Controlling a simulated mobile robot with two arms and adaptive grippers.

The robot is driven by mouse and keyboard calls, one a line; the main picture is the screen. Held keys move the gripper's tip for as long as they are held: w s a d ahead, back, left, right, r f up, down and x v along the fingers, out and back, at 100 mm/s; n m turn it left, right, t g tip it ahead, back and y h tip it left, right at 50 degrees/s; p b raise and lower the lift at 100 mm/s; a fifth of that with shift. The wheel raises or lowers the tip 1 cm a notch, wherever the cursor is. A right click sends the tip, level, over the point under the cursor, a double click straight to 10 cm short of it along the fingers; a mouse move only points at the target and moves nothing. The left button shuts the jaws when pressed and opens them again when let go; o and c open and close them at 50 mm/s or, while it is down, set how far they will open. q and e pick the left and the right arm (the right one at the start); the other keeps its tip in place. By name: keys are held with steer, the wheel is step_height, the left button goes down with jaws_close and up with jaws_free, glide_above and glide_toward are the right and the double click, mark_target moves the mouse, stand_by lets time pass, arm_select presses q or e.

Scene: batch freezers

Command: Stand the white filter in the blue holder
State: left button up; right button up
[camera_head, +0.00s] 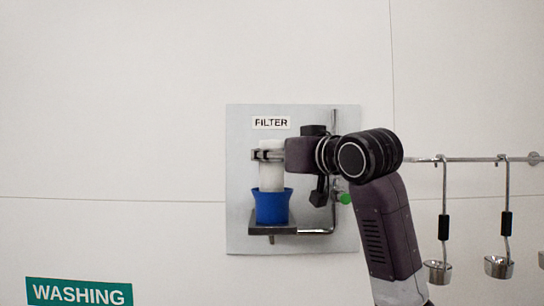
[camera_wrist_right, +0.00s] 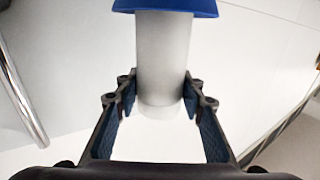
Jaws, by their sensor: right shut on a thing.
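The white filter (camera_head: 271,179) is a pale upright cylinder in front of the wall panel. Its lower end meets the blue holder (camera_head: 272,207) and appears to be inside its rim. The blue holder sits on a small metal shelf. My right gripper (camera_head: 266,155) is shut on the filter near its upper part. In the right wrist view the filter (camera_wrist_right: 163,55) lies between the two fingers, with the blue holder (camera_wrist_right: 165,6) around its far end. How deep the filter sits is hidden by the holder. My left gripper is not in view.
The metal shelf (camera_head: 272,230) is fixed to a grey panel (camera_head: 240,130) labelled FILTER, with a metal pipe and a green knob (camera_head: 345,198) beside it. Several ladles hang from a rail (camera_head: 470,159) at right. A green WASHING sign (camera_head: 79,292) is at lower left.

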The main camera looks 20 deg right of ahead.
steer(key=shift+f, duration=0.3)
steer(key=shift+s+f, duration=0.1)
steer(key=shift+f+b, duration=0.25)
steer(key=shift+b, duration=0.05)
steer(key=o, duration=1.4)
steer(key=b+v, duration=0.2)
steer(key=v, duration=0.2)
steer(key=b+v, duration=0.2)
steer(key=v, duration=0.2)
steer(key=b+v, duration=0.2)
steer(key=v, duration=0.2)
steer(key=shift+r+b, duration=0.25)
steer(key=shift+b, duration=0.05)
